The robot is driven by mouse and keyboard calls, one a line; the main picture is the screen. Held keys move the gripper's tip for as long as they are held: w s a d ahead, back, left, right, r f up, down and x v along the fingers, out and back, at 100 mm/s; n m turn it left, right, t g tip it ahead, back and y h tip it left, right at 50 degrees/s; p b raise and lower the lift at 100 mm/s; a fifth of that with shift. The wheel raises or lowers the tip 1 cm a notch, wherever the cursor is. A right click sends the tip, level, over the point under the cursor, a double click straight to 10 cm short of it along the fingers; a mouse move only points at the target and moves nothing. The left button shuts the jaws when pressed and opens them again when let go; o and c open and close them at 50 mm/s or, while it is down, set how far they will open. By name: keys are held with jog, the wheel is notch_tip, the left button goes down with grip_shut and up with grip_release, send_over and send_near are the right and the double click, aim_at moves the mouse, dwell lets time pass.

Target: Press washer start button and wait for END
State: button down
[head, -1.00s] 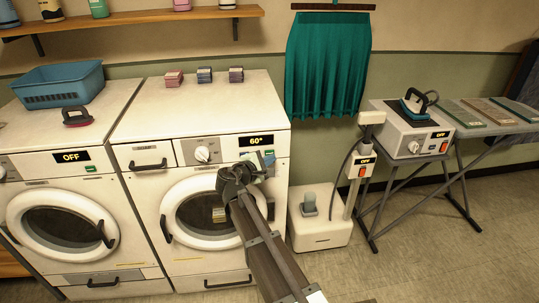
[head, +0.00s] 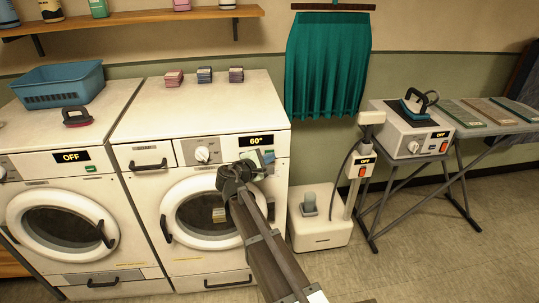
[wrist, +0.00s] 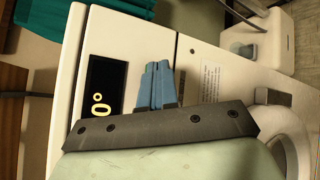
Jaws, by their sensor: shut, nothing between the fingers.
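The right-hand washer (head: 140,190) is white with a round glass door. Its display (head: 256,141) reads 60°, and the display also shows in part at the left of the wrist view (wrist: 101,88). My gripper (head: 266,157) is at the control panel just below and right of the display. Its blue fingers are shut together and empty, with the tips at or very near the panel in the wrist view (wrist: 154,72). The start button is not visible and appears hidden by the fingers. I cannot tell whether they touch it.
The left washer (head: 125,255) shows OFF, with a blue basket (head: 62,88) and a brush-like item (head: 77,118) on top. A dial (head: 202,154) is left of my gripper. A white appliance (head: 319,230) stands right of the washer, before an ironing board (head: 490,128).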

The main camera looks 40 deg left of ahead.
dwell(0.3)
jog(key=shift+s+d, duration=0.35)
dwell(0.4)
jog(key=s+d, duration=0.4)
jog(key=shift+d, duration=0.15)
dwell(0.4)
jog(key=shift+s, duration=0.15)
dwell(0.4)
jog(key=s+d, duration=0.6)
jog(key=shift+s+d, duration=0.15)
jog(key=shift+s, duration=0.05)
dwell(0.7)
jog(key=shift+m, duration=0.3)
dwell(0.3)
